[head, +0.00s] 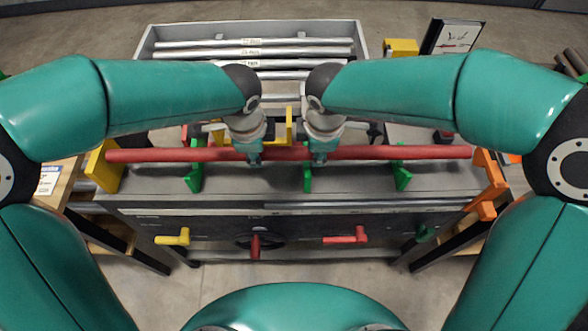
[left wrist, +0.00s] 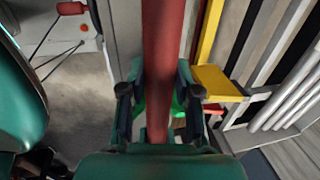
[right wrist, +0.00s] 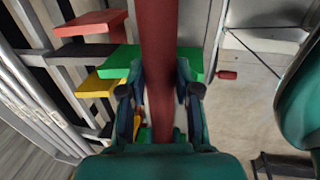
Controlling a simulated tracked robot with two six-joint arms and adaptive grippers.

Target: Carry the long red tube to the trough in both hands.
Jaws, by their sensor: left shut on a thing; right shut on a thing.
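The long red tube (head: 400,152) lies level across the head view, over the near bench. My left gripper (head: 250,158) is shut on it just left of its middle. My right gripper (head: 319,158) is shut on it just right of its middle, close beside the left one. The tube also runs between the fingers in the left wrist view (left wrist: 165,60) and the right wrist view (right wrist: 158,60). A grey trough (head: 362,40) with several silvery tubes stands beyond the bench. Whether the red tube touches the green supports below it is unclear.
Green supports (head: 194,180) stand on the bench (head: 250,182) under the tube. A yellow block (head: 103,168) is near its left end, an orange bracket (head: 488,180) near its right end. A yellow frame (head: 289,125) stands behind the tube. A sign (head: 452,37) stands at the back right.

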